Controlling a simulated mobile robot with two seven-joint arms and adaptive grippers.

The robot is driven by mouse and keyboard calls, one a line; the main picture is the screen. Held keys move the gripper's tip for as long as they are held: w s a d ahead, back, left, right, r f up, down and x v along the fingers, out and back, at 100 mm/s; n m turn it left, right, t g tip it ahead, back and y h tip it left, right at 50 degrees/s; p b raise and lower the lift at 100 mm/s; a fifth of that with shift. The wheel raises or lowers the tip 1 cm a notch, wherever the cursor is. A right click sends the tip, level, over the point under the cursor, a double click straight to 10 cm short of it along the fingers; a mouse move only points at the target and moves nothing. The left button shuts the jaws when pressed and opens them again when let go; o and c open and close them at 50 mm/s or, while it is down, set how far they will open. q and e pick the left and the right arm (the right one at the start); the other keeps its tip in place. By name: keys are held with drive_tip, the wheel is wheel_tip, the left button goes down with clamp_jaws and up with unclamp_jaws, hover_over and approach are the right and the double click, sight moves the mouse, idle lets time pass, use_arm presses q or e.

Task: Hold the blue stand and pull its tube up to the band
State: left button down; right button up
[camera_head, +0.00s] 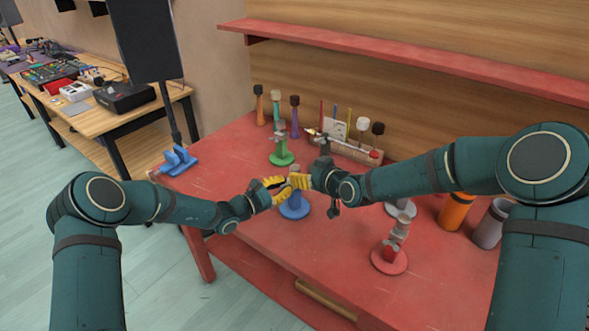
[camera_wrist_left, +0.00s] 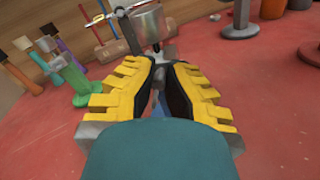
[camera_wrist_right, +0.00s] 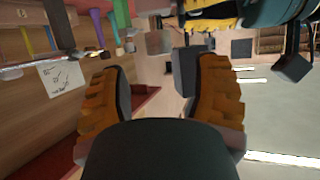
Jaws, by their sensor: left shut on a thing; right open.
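The blue stand (camera_head: 295,209) shows as a round base on the red table, below both grippers. A silvery cylinder (camera_wrist_left: 147,22), seemingly the stand's tube, shows just beyond these fingertips. My right gripper (camera_head: 299,181) is open, close beside the left one. Its fingers (camera_wrist_right: 160,95) stand apart in the right wrist view. I cannot make out the band.
A green stand (camera_head: 282,158) is behind, and a red stand (camera_head: 389,261) is at the front right. Several mallets (camera_head: 295,117) and a wooden block (camera_head: 350,152) stand along the back. The front left tabletop is clear.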

sight(297, 170)
drive_tip(key=x, duration=0.6)
drive_tip(key=shift+w+a+f, duration=0.15)
drive_tip(key=shift+w, duration=0.05)
clamp_jaws()
